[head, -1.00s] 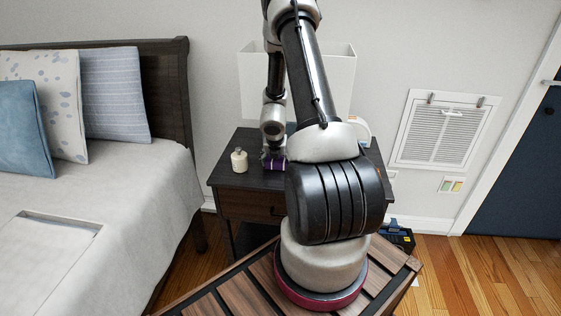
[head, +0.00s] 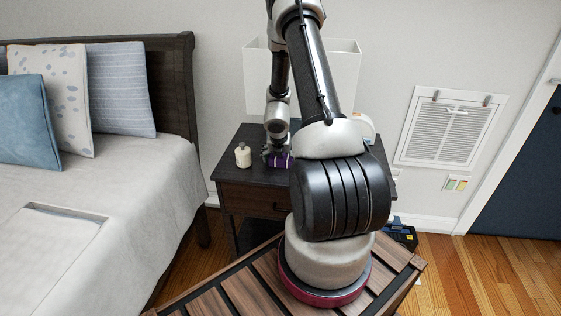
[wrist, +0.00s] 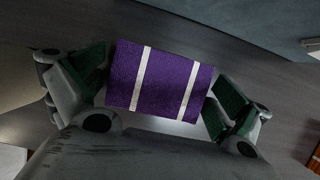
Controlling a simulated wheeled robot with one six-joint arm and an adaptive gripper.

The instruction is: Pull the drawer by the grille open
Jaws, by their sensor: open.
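The dark wood nightstand (head: 236,148) stands beside the bed, left of the wall grille (head: 449,130). Its drawer (head: 243,199) has a brown front and looks shut; my arm hides the right part. A small dark handle (head: 279,208) shows partly beside my arm. My gripper (head: 277,156) is low over the nightstand top, above the drawer. The block also shows in the head view (head: 279,161). Finger contact with it is unclear.
A cream bottle (head: 243,157) stands on the nightstand's left. A white lampshade (head: 345,80) and a rounded white object (head: 362,126) are behind my arm. The bed (head: 100,190) is at left. A dark blue item (head: 401,233) lies on the floor at right.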

